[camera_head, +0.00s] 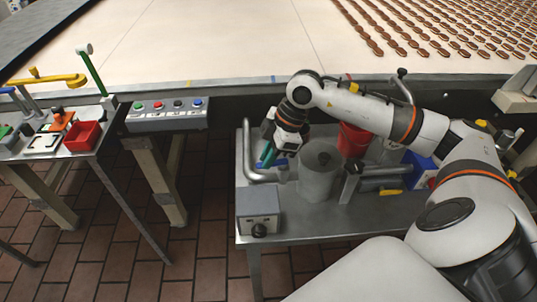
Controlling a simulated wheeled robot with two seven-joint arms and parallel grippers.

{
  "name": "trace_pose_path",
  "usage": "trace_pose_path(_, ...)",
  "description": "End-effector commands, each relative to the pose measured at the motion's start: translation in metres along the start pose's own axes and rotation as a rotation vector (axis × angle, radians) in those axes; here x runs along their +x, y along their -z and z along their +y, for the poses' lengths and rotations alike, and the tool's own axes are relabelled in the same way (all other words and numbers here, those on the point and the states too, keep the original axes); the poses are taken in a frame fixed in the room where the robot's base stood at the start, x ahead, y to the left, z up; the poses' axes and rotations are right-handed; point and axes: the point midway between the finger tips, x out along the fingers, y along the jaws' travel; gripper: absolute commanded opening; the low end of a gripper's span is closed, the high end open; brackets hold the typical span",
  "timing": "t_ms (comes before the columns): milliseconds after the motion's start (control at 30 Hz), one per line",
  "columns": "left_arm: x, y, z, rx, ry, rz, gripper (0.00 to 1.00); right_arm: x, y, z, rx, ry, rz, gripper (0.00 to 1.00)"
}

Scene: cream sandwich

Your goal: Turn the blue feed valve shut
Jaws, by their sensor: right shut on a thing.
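The blue feed valve (265,158) sits on the pipework at the left side of the metal stand, left of the grey cylinder. Only part of its blue handle shows, because my right gripper covers the rest. My right gripper (271,148) points down at the handle and is shut on it. The exact turn of the handle against the pipe is hard to tell. My left gripper is not in view.
A grey cylindrical tank (320,178) stands close right of the gripper, with a red container (354,140) behind it. A grey control box (259,213) is in front. A conveyor (220,40) carries rows of brown biscuits behind. A button panel (166,113) stands left.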

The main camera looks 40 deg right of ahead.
Motion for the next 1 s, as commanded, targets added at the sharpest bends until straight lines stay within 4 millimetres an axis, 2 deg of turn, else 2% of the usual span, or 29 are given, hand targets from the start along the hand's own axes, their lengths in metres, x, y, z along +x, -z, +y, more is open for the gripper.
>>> trace_pose_path(367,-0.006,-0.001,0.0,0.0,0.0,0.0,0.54,-0.002,0.0,0.006,-0.162,-0.067,0.001,0.0)
trace_pose_path(1000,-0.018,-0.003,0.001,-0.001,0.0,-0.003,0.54,-0.005,0.009,0.026,-0.715,-0.297,0.001,0.0)
